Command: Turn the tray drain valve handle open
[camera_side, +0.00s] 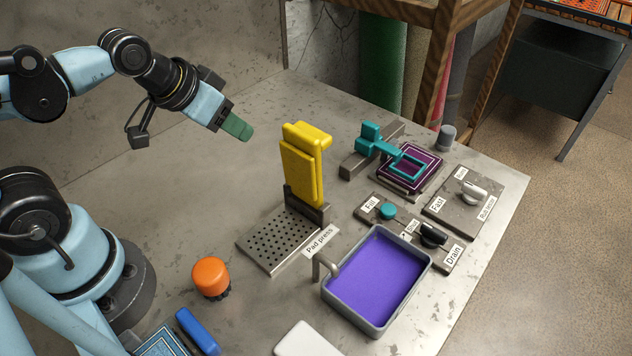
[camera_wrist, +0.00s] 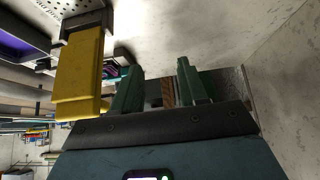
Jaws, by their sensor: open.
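The drain valve handle (camera_side: 433,234) is a black lever on a grey plate, beside the "Drain" label, at the right of the tray. The grey tray (camera_side: 424,284) holds purple liquid. My gripper (camera_side: 238,128) has green fingers and is up in the air at the upper left of the side view, far from the handle. In the wrist view my gripper (camera_wrist: 157,85) shows two green fingers apart with nothing between them. The handle cannot be made out in the wrist view.
A tall yellow pad press (camera_side: 302,165) stands between my gripper and the valve plate. A teal knob (camera_side: 387,211) labelled "Fill" sits beside the handle. A teal clamp frame (camera_side: 375,140), a white switch (camera_side: 473,190) and an orange knob (camera_side: 210,276) stand around. The table's left back is clear.

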